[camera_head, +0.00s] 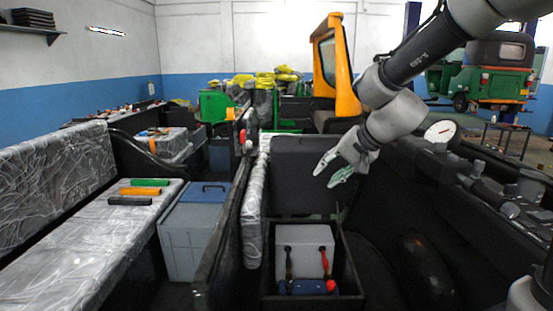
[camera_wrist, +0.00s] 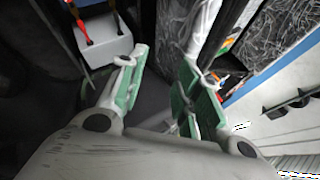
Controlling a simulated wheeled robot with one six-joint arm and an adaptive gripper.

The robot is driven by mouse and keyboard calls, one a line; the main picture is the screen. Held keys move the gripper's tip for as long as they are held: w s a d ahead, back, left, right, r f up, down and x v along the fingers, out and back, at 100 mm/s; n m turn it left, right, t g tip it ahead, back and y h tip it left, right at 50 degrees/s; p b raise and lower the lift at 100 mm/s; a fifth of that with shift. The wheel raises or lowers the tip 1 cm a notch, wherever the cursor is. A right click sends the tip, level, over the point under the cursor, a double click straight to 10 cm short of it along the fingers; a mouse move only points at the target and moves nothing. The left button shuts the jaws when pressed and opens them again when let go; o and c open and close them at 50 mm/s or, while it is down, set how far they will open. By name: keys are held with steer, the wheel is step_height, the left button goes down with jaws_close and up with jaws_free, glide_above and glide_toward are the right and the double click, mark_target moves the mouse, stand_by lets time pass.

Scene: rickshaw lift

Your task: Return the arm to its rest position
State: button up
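My gripper (camera_head: 328,170) is at the end of my raised grey arm, right of centre in the head view. It hangs in the air in front of the dark upright panel (camera_head: 290,160) behind the open black box. Its two green-padded fingers are spread apart with nothing between them. In the wrist view the gripper (camera_wrist: 160,90) also shows open and empty, with dark floor or panel seen between the fingers.
Below the gripper, an open black box (camera_head: 357,290) holds a white block (camera_head: 305,240) with red and black tools. A plastic-wrapped bench (camera_head: 75,235) and a grey-blue case (camera_head: 190,240) are at left. A dial gauge (camera_head: 440,131) and dark machinery are at right.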

steer(key=s+d+r+n+g+h, duration=0.1)
steer(key=s+d+n+h, duration=0.1)
steer(key=s+d, duration=0.8)
steer(key=s+d+r+n+g+h, duration=0.1)
steer(key=s+d+n+h, duration=0.1)
steer(key=s+d, duration=0.9)
steer(key=s+h, duration=0.1)
steer(key=s, duration=0.4)
steer(key=shift+r+n+h, duration=0.3)
steer(key=shift+r+h, duration=0.05)
steer(key=shift+h, duration=0.05)
